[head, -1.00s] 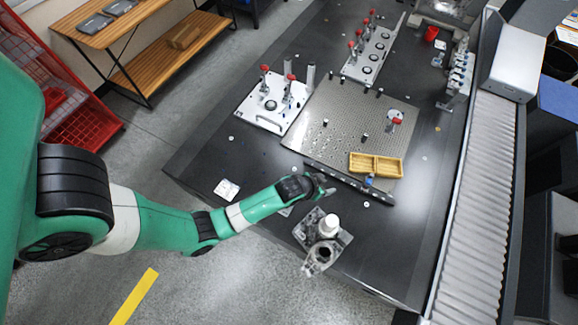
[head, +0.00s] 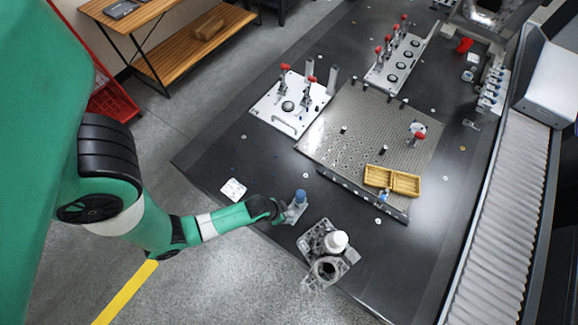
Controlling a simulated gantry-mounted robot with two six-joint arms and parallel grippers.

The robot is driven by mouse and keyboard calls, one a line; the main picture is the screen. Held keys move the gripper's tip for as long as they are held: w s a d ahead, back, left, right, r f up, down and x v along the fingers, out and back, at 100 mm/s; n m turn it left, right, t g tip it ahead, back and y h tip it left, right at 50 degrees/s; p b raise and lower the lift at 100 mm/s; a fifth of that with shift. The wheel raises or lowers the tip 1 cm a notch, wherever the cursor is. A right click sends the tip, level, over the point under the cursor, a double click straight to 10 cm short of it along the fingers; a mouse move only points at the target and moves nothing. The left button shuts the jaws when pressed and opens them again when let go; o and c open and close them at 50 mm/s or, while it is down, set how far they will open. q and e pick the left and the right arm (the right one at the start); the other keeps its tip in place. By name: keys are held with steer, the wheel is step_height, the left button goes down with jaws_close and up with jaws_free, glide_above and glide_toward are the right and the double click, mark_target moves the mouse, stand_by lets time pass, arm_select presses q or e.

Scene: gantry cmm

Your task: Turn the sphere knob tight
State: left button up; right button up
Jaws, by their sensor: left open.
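A blue knob (head: 300,197) stands on a small grey block (head: 294,212) near the table's front left edge. A white round-topped piece (head: 336,241) sits on a grey fixture (head: 312,240) to the right of it. I cannot tell for sure which of these is the sphere knob. My left gripper (head: 280,210) is open, just left of the small grey block and close to the blue knob. I cannot tell whether it touches the block. My right gripper is not in view.
A perforated plate (head: 350,140) with a yellow tray (head: 392,181) on it lies behind. A white plate with red-handled clamps (head: 265,108) is at the back left. A conveyor (head: 500,210) runs along the right. The dark table (head: 400,260) is bare right of the grey fixture.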

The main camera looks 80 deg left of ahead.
mark_target(290, 214)
arm_select(q)
steer(key=b+x, duration=0.1)
steer(key=x, duration=0.3)
jaws_close()
